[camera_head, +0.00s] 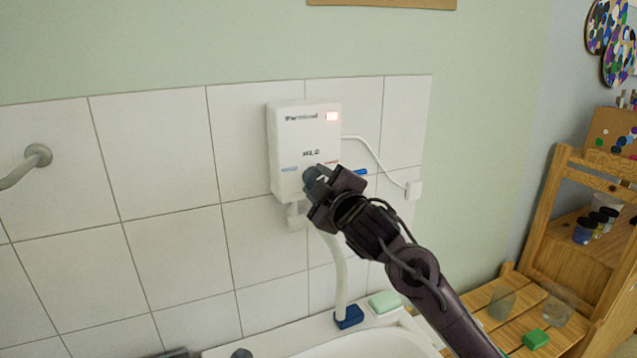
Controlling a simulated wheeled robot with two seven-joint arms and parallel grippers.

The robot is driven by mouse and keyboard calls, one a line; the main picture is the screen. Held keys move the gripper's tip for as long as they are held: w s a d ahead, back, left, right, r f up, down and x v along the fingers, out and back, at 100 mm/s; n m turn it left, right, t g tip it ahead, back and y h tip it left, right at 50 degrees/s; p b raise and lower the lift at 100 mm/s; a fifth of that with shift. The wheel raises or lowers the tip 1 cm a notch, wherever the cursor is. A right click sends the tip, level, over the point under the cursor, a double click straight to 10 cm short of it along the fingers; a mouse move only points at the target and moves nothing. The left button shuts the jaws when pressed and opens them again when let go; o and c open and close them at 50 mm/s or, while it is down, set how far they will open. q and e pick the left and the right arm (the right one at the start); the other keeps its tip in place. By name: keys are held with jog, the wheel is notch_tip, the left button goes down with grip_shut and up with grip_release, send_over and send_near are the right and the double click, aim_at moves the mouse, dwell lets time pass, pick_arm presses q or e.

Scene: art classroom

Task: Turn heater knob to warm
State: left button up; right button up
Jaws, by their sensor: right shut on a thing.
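The heater (283,140) is a white box on the tiled wall, with a red lit window at its upper right. Small lettering shows on its front, with a blue mark at left and a red mark at right, above the knob. The grey-blue heater knob (310,176) is on the lower front. My right gripper (322,186) reaches up from the lower right and is shut on the knob, covering much of it. Which way the knob points cannot be told. My left gripper does not show.
A white cable runs from the heater to a wall socket (414,190). A pale hose (341,270) hangs below it to a blue block (349,317). A green soap (384,302) lies on the sink's rim. A wooden shelf (560,215) stands right; a grey rail (37,157) is left.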

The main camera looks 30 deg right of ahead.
jog(key=o, duration=1)
jog(key=shift+s+f, duration=0.1)
jog(key=shift+s, duration=0.2)
jog(key=s+b, duration=0.1)
jog(key=s, duration=0.6)
jog(key=shift+s+a+b, duration=0.15)
jog(key=shift+a+b, duration=0.05)
jog(key=shift+b, duration=0.15)
